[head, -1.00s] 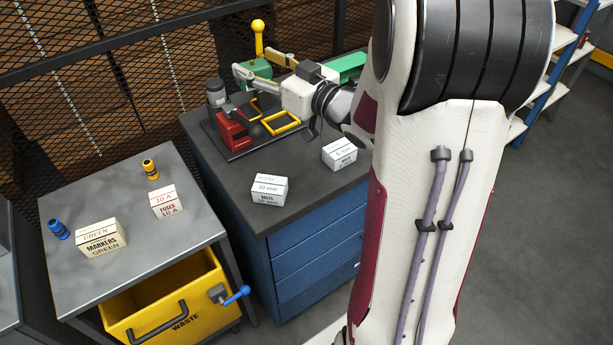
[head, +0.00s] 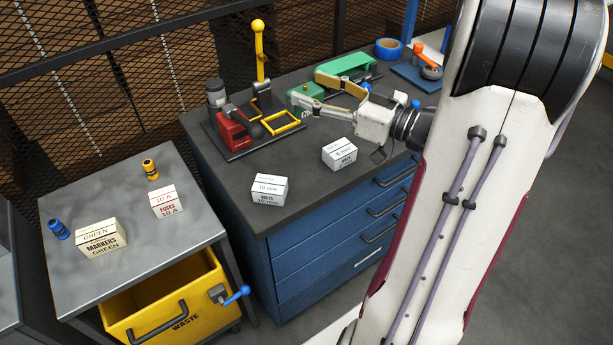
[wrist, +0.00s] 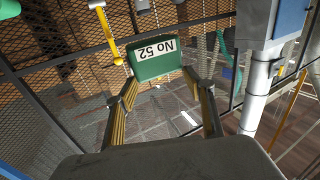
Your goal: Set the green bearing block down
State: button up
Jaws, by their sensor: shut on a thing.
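My gripper (head: 322,94) is shut on the green bearing block (head: 305,99), over the back part of the dark bench top (head: 225,185). The block is right of the yellow-knobbed post (head: 259,52) and behind the yellow frame (head: 283,125). In the wrist view the green block (wrist: 155,66) sits between the two yellow-padded fingertips (wrist: 160,75), with a white "No 52" label that reads upside down. The gap between the block and the bench cannot be judged clearly.
A red fixture (head: 233,128) and grey cylinder (head: 215,93) stand left. A long green object (head: 347,66) lies behind the gripper, with blue tape (head: 388,49) further right. Two white boxes, 10 mm (head: 269,189) and another (head: 340,153), stand in front. Bench space between is clear.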

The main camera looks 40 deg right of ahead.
notch_tip(320, 180, down, 11)
dwell(0.7)
jog(key=shift+f, duration=0.1)
jog(key=shift+f, duration=2.8)
jog(key=shift+f, duration=0.1)
jog(key=shift+f, duration=1.8)
jog(key=shift+f, duration=0.15)
jog(key=o, duration=1.8)
jog(key=shift+o, duration=0.2)
jog(key=shift+s+f, duration=0.1)
